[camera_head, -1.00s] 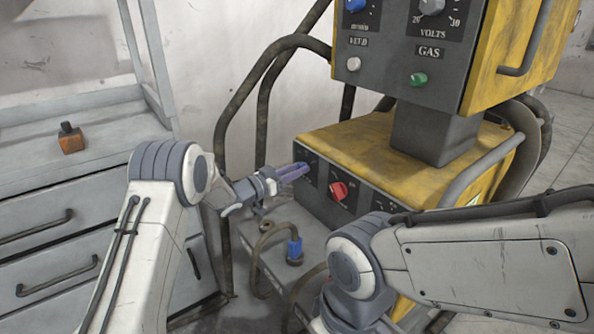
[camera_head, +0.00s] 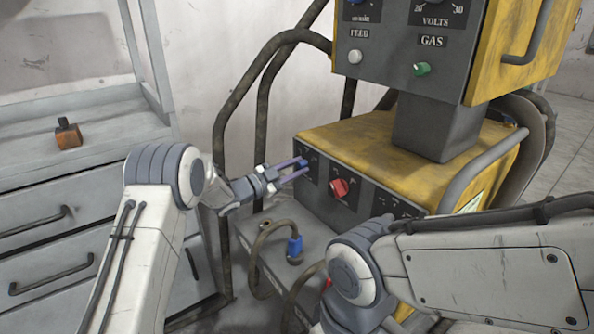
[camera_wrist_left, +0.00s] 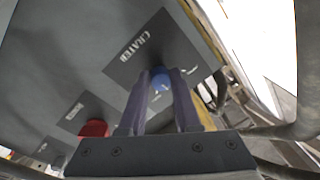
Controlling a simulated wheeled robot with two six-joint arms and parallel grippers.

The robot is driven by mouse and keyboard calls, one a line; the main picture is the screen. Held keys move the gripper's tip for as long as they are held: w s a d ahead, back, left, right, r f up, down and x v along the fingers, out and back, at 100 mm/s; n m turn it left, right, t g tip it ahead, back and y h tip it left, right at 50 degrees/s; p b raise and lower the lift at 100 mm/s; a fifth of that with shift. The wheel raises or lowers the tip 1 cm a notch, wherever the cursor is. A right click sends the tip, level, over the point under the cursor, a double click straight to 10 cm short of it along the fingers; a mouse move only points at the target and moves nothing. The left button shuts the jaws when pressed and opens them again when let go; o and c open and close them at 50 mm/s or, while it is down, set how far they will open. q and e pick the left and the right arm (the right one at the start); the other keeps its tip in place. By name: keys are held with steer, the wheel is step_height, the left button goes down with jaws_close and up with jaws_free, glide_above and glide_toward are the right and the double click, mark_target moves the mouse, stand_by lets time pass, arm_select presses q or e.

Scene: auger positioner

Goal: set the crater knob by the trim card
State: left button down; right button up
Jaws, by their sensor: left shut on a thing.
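The blue crater knob (camera_head: 303,161) sits on the dark front panel of the lower yellow unit, at its left end. In the left wrist view the knob (camera_wrist_left: 160,81) shows between my two finger ends, beside the label CRATER (camera_wrist_left: 135,45). My left gripper (camera_head: 301,168) comes from the left and is shut on this knob. The fingers hide part of the knob and its dial, so its setting cannot be read. No trim card can be made out for certain. My right arm crosses the lower right, but its gripper is not in view.
A red knob (camera_head: 338,188) is beside the crater knob on the same panel. A blue-ended hose (camera_head: 294,247) stands below my left gripper. Bent dark pipes (camera_head: 262,95) rise behind it. An orange block (camera_head: 67,136) lies on the drawer cabinet at left.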

arm_select(q)
steer(key=shift+m, duration=0.4)
steer(key=c, duration=0.6)
jaws_free()
steer(key=p+v, duration=0.3)
steer(key=v, duration=0.7)
steer(key=shift+s+a, duration=0.15)
steer(key=shift+a, duration=0.2)
